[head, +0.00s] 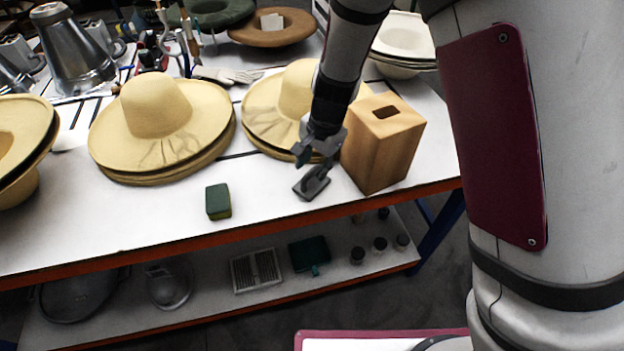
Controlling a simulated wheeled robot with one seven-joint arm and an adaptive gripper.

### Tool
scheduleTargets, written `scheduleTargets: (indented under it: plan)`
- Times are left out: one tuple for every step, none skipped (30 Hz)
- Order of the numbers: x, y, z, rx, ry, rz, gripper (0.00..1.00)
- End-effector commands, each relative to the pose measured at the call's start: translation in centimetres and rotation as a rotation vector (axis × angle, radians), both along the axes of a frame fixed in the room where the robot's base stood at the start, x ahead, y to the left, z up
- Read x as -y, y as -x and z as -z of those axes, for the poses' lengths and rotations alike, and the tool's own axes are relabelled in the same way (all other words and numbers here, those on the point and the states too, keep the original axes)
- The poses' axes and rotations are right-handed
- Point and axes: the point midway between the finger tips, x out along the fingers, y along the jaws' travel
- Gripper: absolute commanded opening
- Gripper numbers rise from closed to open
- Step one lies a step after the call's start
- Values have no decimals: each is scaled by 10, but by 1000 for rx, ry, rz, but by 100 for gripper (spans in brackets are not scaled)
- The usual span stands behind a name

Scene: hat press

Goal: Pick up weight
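A dark grey weight (312,184) with a flat base and a raised part on top sits near the front edge of the white table, left of a wooden tissue box. My gripper (316,152) points down directly above the weight. Its fingers look spread apart, with the top of the weight close under them. I cannot tell whether the fingers touch the weight.
The wooden box (383,142) stands close to the right of my gripper. Straw hats (160,120) lie behind and to the left. A green sponge (218,201) lies at the front left, with clear table between it and the weight. A lower shelf (215,290) holds several items.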

Motion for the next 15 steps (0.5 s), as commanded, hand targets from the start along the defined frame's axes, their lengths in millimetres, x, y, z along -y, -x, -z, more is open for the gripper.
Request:
scheduleTargets:
  plan:
    - [0,-1,3,-2,0,1,38]
    - [0,-2,6,-2,0,1,38]
    - [0,-4,10,-2,1,2,38]
    - [0,-5,14,-2,1,2,38]
    - [0,-7,19,-2,1,2,38]
    - [0,-10,24,-2,1,3,38]
    - [-1,-11,28,-3,1,2,38]
    - [-1,-12,32,-3,1,2,38]
    - [-2,-12,37,-3,0,1,38]
    - [-3,-13,41,-2,1,2,38]
    - [-3,-14,43,-1,1,2,38]
    - [-4,-14,46,-1,1,1,38]
    - [-4,-14,48,-1,1,1,38]
    - [-4,-14,49,-1,0,0,38]
    - [-5,-14,50,0,0,0,38]
